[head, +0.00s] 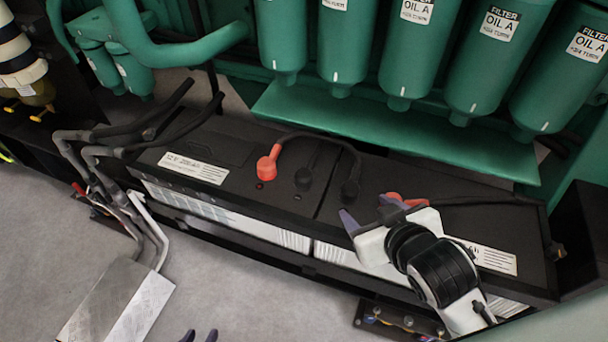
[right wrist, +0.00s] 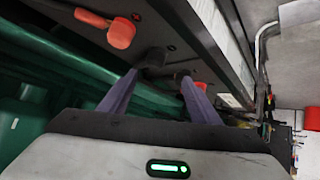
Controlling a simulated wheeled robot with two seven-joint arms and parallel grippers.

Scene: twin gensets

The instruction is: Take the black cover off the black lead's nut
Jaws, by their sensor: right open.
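Two black covers stand near the seam between the two black batteries in the head view. One (head: 304,178) is left of the seam, the other (head: 351,188) right of it, at the end of an arched black lead (head: 335,142). I cannot tell which covers the black lead's nut. My right gripper (head: 369,210) is open over the right battery, close to the right black cover. In the right wrist view a black cover (right wrist: 152,59) shows beyond and between the fingertips, not gripped. My left gripper (head: 200,336) barely shows at the bottom edge, fingertips apart.
A red cover (head: 268,165) sits on the left battery. Another red cover (head: 402,199) is partly hidden behind my right gripper; a red one shows large in the right wrist view (right wrist: 118,32). Green oil filters (head: 410,50) and a green ledge (head: 390,130) overhang behind the batteries.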

